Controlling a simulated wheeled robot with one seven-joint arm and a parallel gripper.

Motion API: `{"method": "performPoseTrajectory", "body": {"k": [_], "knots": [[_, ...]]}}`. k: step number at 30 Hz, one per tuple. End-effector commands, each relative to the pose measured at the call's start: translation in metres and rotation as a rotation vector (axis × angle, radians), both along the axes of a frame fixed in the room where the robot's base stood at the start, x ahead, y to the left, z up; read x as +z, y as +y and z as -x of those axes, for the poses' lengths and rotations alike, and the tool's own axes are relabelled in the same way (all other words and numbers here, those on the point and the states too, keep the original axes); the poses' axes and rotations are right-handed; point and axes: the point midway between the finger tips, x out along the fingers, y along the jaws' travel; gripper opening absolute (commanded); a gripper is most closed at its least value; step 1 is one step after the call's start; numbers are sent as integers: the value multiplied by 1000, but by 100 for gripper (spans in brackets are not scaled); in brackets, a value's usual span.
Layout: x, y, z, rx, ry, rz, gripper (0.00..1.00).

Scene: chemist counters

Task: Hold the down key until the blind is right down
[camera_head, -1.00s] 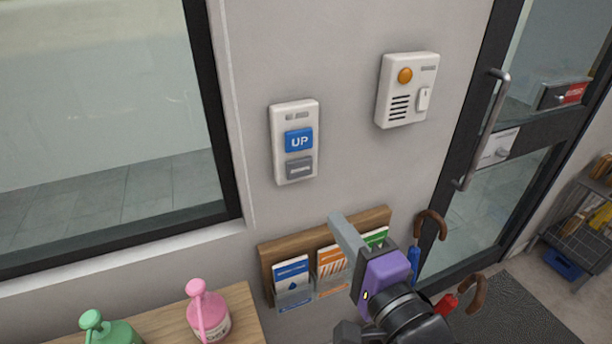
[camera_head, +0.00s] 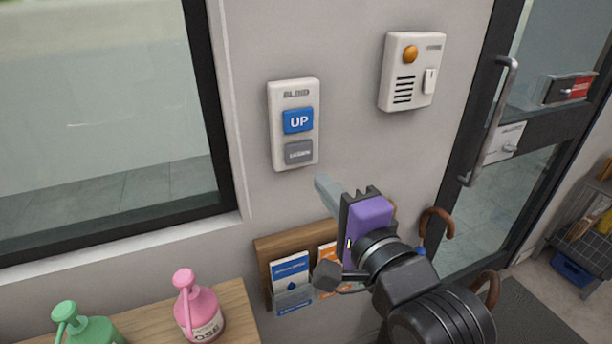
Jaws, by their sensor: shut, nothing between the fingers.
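A white blind switch plate (camera_head: 294,96) is on the grey wall, right of the window. It bears a blue UP key (camera_head: 298,121) and, below it, a grey key (camera_head: 299,153) whose lettering is too blurred to read. My gripper (camera_head: 321,181) is shut and empty, its fingertips just below and right of the grey key. I see no contact with the key. The window (camera_head: 105,110) at the left shows bare glass over most of its visible part; its top is cut off, so I cannot tell where the blind's lower edge is.
A white intercom box (camera_head: 413,72) with an orange button is right of the switch. A wooden leaflet rack (camera_head: 262,247) hangs below, partly behind my arm. Pink (camera_head: 198,308) and green (camera_head: 82,328) bottles stand on a shelf lower left. A glass door with a handle (camera_head: 487,130) is at the right.

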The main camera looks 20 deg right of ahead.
Motion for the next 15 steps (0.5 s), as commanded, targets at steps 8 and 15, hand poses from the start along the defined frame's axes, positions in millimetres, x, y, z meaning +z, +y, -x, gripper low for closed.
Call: {"method": "performPoseTrajectory", "body": {"k": [8, 15], "knots": [[3, 0, -55, 0, 4, 0, 0], [1, 0, -79, 0, 5, 0, 0]]}}
